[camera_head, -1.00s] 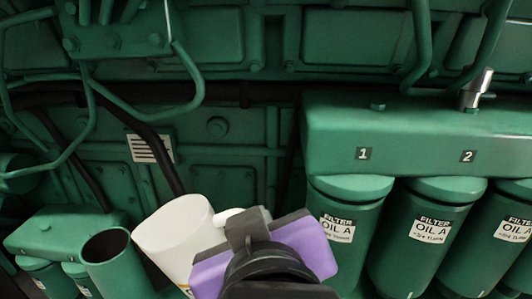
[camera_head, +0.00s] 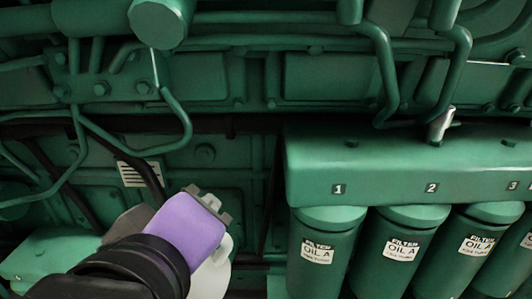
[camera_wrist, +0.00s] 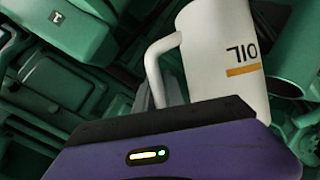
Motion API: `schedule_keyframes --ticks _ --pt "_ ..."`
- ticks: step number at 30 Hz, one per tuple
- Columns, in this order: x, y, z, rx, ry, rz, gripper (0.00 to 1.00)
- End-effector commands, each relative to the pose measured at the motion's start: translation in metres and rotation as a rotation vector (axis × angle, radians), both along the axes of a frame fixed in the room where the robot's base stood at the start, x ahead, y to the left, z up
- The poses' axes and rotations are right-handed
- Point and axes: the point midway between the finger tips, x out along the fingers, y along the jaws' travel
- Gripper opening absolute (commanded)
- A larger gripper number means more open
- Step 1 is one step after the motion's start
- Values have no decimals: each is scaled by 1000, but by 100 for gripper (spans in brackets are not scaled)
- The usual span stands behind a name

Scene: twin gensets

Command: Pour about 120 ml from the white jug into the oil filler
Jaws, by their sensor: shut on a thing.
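The white jug (camera_head: 212,278) is mostly hidden behind my arm in the head view; a pale part of it shows below my gripper (camera_head: 210,205). In the wrist view the jug (camera_wrist: 215,65) fills the upper middle, its OIL lettering upside down and an orange bar under it. Its handle (camera_wrist: 155,70) is on the left. A green tube (camera_wrist: 292,50), likely the oil filler, stands right beside the jug there. The filler is hidden behind my arm in the head view. No liquid shows.
Green oil filters (camera_head: 325,250) hang in a row at the right under a numbered housing (camera_head: 375,165). Bent green pipes (camera_head: 175,120) and a dark hose cross the engine behind. A green housing (camera_head: 45,255) is at lower left.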

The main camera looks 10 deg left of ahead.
Motion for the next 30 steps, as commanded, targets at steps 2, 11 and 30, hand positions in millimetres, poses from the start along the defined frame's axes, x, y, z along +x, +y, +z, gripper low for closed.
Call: schedule_keyframes --ticks 2,11,30 --pt "-1 2 1 -15 -8 2 0" --pt "-2 4 3 -63 -26 2 0" --pt "-3 8 5 -121 -49 1 0"
